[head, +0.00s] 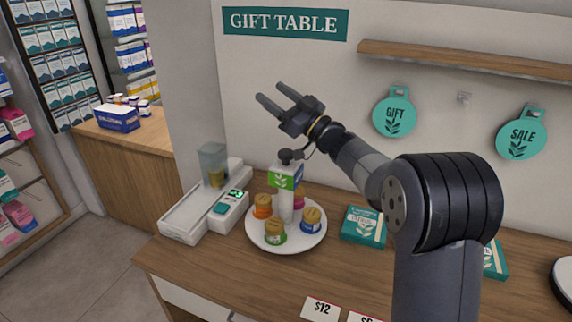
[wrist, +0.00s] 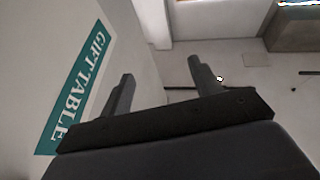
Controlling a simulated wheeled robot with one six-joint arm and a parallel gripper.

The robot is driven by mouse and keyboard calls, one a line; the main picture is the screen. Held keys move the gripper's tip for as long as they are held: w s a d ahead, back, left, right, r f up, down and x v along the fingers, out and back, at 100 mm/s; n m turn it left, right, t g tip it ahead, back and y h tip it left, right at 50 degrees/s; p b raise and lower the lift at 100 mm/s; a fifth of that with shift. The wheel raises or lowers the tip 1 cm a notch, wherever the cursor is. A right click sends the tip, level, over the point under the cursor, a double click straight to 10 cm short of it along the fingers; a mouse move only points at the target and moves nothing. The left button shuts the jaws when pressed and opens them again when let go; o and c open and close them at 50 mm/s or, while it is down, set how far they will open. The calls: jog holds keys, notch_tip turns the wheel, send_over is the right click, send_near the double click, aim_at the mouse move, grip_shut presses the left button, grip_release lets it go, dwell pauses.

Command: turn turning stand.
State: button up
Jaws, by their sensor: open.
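The turning stand (head: 255,237) is a round white plate on the wooden table, with a white centre post carrying a green leaf sign (head: 284,181) and a dark knob on top. Several small jars with tan lids stand on it: an orange one (head: 262,207), a green one (head: 274,233), a blue one (head: 311,221) and a pink one partly hidden behind the post. My gripper (head: 271,95) is open and empty, raised above and behind the stand, close to the wall. In the wrist view my gripper's two fingers (wrist: 160,82) are spread with nothing between them.
A white device with a clear bin (head: 213,163) stands left of the stand. A teal box (head: 363,226) lies right of it. Price cards (head: 320,309) are at the front edge. A wooden shelf (head: 450,58) and hanging teal tags (head: 395,112) are on the wall.

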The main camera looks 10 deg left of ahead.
aim_at(289, 159)
jog(key=s+d+f+m+t+h+b, duration=0.2)
jog(key=s+d+f+m+t+h, duration=0.15)
jog(key=s+f+h, duration=0.35)
jog(key=s+d+f+m+t+h+b, duration=0.25)
jog(key=d+f+m+h, duration=0.2)
jog(key=f, duration=0.45)
jog(key=shift+n+g, duration=0.3)
jog(key=shift+g, duration=0.2)
jog(key=p+x, duration=0.1)
jog(key=x, duration=1)
jog(key=shift+s+a+p, duration=0.1)
jog(key=shift+a+p, duration=0.1)
jog(key=shift+p, duration=0.2)
jog(key=shift+c, duration=0.4)
grip_shut()
